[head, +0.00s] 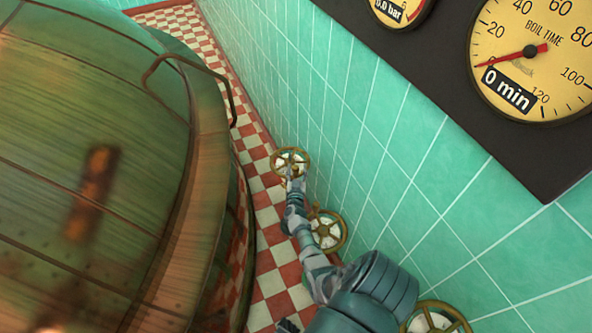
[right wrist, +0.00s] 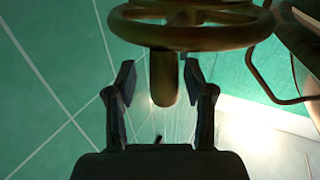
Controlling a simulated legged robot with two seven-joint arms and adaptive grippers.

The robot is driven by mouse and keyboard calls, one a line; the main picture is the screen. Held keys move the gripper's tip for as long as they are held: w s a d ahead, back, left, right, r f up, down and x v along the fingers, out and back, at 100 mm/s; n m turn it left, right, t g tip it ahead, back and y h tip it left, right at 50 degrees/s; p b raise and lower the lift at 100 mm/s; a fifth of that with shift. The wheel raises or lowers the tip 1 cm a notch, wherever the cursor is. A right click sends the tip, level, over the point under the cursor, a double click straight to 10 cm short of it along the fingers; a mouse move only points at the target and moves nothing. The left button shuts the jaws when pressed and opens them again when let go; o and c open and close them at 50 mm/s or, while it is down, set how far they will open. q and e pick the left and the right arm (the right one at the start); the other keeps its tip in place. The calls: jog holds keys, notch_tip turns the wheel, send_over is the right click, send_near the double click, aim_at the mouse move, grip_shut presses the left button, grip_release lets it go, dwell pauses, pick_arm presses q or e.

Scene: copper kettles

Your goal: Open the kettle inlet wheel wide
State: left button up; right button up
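Three brass handwheels with pale centres are on the green tiled wall in the head view: a far one (head: 278,155), a middle one (head: 343,238) and a near one (head: 462,318). No readable label shows which is the inlet wheel. My right arm reaches to the far wheel, and my right gripper (head: 291,172) overlaps it. In the right wrist view a brass wheel (right wrist: 190,38) is just ahead. My right gripper (right wrist: 158,80) is open, its two fingers on either side of the wheel's protruding knob, with gaps showing. My left gripper is not in view.
A large copper kettle (head: 75,120) with a curved handle (head: 232,98) fills the left. A strip of red and white checkered floor (head: 262,215) lies between it and the wall. A dark gauge panel (head: 440,95) is upper right; its boil-time dial (head: 550,75) reads 0 min.

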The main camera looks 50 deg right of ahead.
jog(key=shift+w, duration=0.1)
jog(key=shift+a, duration=0.15)
jog(key=v, duration=1.1)
jog(key=shift+s+a, duration=0.15)
jog(key=shift+s, duration=0.2)
